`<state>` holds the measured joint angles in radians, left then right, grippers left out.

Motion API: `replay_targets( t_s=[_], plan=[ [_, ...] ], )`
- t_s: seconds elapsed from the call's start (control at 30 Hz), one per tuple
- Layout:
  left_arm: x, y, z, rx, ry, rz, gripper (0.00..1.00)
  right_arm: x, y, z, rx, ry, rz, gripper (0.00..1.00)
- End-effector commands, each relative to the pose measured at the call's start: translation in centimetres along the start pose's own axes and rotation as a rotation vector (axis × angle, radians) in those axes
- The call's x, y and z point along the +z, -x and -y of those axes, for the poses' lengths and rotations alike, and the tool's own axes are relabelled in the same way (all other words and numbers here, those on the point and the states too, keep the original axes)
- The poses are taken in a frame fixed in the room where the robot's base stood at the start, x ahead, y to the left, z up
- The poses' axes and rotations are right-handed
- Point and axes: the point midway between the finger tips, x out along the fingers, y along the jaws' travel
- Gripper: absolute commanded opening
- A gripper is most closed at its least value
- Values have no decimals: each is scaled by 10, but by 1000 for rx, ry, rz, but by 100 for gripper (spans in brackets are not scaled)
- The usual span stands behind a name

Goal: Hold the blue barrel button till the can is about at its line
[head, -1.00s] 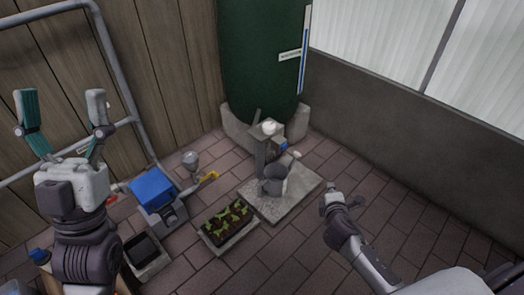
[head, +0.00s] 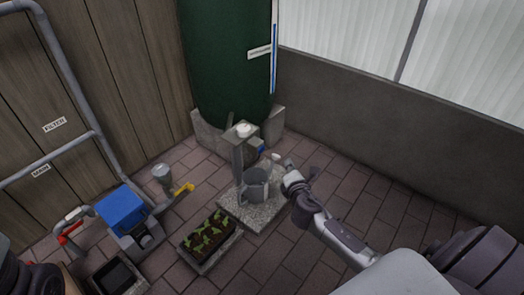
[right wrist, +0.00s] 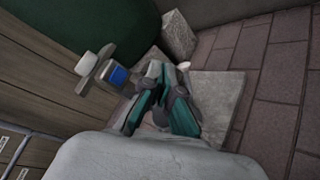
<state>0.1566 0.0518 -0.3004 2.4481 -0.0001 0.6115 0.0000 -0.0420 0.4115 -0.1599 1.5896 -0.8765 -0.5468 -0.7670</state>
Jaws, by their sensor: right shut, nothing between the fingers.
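The green barrel (head: 225,65) stands in the corner, with a post topped by a white knob (head: 243,130) before it. A blue button (head: 261,149) sits on a small grey box at the post; it shows more clearly in the right wrist view (right wrist: 119,75). The grey watering can (head: 256,184) stands on the stone slab (head: 240,216) below, its pale spout end (head: 276,157) pointing up right. Its water level and any line are not visible. My right gripper (head: 288,166) is shut and empty near the spout end, apart from the button. My left gripper is out of view.
A planter of seedlings (head: 209,240) sits left of the slab. Farther left are a blue-topped pump box (head: 122,209), a yellow handle (head: 185,189) and grey pipes (head: 62,90). A blue gauge strip (head: 274,62) runs up the barrel.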

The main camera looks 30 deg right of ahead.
Motion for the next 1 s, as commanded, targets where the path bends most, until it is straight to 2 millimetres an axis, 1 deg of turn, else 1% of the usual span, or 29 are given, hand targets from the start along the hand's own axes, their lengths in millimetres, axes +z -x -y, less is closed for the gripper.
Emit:
replay_targets(
  t_s=[0.3, 0.5, 0.7, 1.0],
  plan=[
    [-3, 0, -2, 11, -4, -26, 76, -25, -32, -22, 0, -3, -1, 0],
    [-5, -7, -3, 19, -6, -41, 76, -35, -46, -33, -1, -3, -1, 0],
    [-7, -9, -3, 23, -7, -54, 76, -39, -52, -38, -1, -1, -1, 0],
    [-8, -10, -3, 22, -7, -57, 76, -39, -52, -38, -1, -1, -1, 0]
  ],
)
